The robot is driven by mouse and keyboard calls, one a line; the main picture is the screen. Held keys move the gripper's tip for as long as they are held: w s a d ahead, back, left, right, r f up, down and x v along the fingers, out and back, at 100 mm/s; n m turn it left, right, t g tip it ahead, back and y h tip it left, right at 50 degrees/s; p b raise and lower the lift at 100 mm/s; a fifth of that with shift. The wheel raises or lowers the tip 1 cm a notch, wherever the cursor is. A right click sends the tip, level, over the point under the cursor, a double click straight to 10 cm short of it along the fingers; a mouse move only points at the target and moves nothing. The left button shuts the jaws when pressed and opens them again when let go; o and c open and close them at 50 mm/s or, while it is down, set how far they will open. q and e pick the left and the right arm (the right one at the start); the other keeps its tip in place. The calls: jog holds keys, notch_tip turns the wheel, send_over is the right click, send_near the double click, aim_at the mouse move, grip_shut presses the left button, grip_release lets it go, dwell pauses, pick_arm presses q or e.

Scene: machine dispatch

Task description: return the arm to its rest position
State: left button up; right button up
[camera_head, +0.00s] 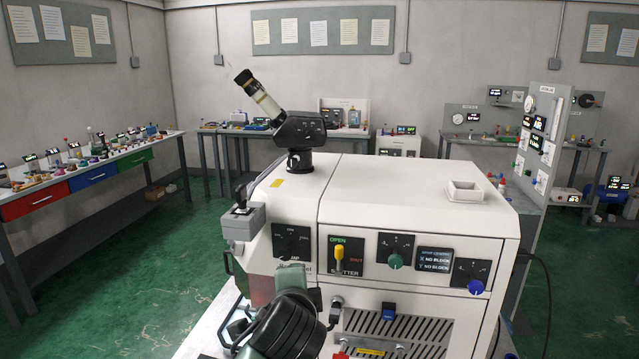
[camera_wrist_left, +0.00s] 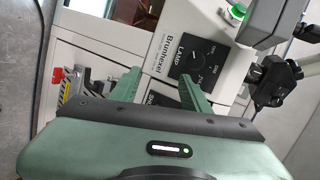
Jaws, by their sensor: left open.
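My left gripper (camera_wrist_left: 160,88) shows in the left wrist view with its two green fingers apart and nothing between them. It faces the white machine's front, near the black lamp knob (camera_wrist_left: 194,61), and looks clear of it, though the exact gap cannot be told. In the head view my left arm comes up at the bottom centre, in front of the white machine (camera_head: 420,195); its fingers are mostly hidden there. The lamp knob (camera_head: 291,241) shows just above the arm. My right gripper is in neither view.
The machine front carries a yellow shutter lever (camera_head: 339,258), a green knob (camera_head: 395,261) and a blue knob (camera_head: 475,287). A grey joystick box (camera_head: 242,221) juts out at its left. An eyepiece tube (camera_head: 262,98) stands on top. Green floor (camera_head: 120,270) is open at left.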

pick_arm(q)
jog(key=s+a+f+n+g, duration=0.3)
jog(key=s+a+f+n, duration=0.1)
jog(key=s+f, duration=0.5)
jog(key=s+a+f+n+g, duration=0.2)
jog(key=s+a+f+n, duration=0.3)
jog(key=f, duration=0.6)
jog(key=s+a+f+n+g, duration=0.2)
jog(key=s+f, duration=0.1)
jog(key=s, duration=0.4)
jog(key=s+a+f+n+g, duration=0.1)
jog(key=s+a+f+n, duration=0.15)
jog(key=s, duration=0.55)
jog(key=s+a+f+n+g, duration=0.1)
jog(key=s+a+f+g, duration=0.15)
jog(key=s, duration=0.45)
notch_tip(320, 180, down, 30)
jog(key=s+b, duration=0.2)
jog(key=b, duration=0.1)
jog(key=s+a+f+g+b, duration=0.1)
jog(key=s+a+f+b, duration=0.1)
jog(key=s+f, duration=1.4)
notch_tip(320, 180, down, 3)
jog(key=shift+a+r+g+b, duration=0.2)
jog(key=shift+a+g+b, duration=0.15)
jog(key=shift+a, duration=0.25)
